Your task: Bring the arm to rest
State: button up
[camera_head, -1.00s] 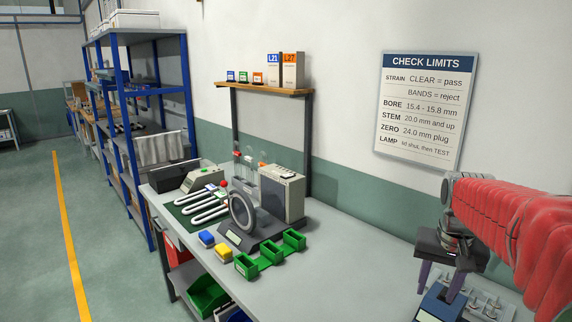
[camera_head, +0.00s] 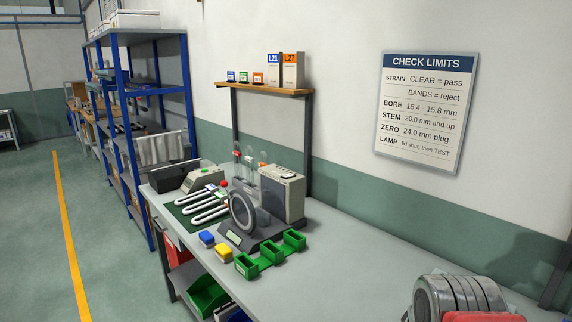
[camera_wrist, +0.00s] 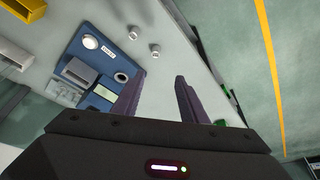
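My gripper (camera_wrist: 159,98) shows in the wrist view, with its two dark purple fingers spread apart and nothing between them. It hangs above the bench near a blue panel (camera_wrist: 74,88) that carries a round white dial and grey blocks. Two small metal pieces stand on the bench beside this panel. In the head view only a grey joint and red sleeve of my arm show at the bottom right; the gripper itself is out of that view.
The bench (camera_head: 345,255) is clear in its middle. Green bins (camera_head: 270,254), a ring-shaped instrument (camera_head: 243,212) and white bent tubes (camera_head: 207,205) stand at its left. A blue shelving rack (camera_head: 140,120) is beyond. A yellow bin (camera_wrist: 14,54) shows at the wrist view's left.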

jog(key=shift+n+t+y, duration=0.3)
jog(key=shift+n+t, duration=0.3)
jog(key=shift+t, duration=0.1)
jog(key=shift+s+a+r, duration=0.45)
jog(key=shift+s+a, duration=0.35)
jog(key=shift+a, duration=0.1)
jog(key=shift+s+a+r, duration=0.45)
jog(key=shift+s+a, duration=0.35)
jog(key=shift+a, duration=0.05)
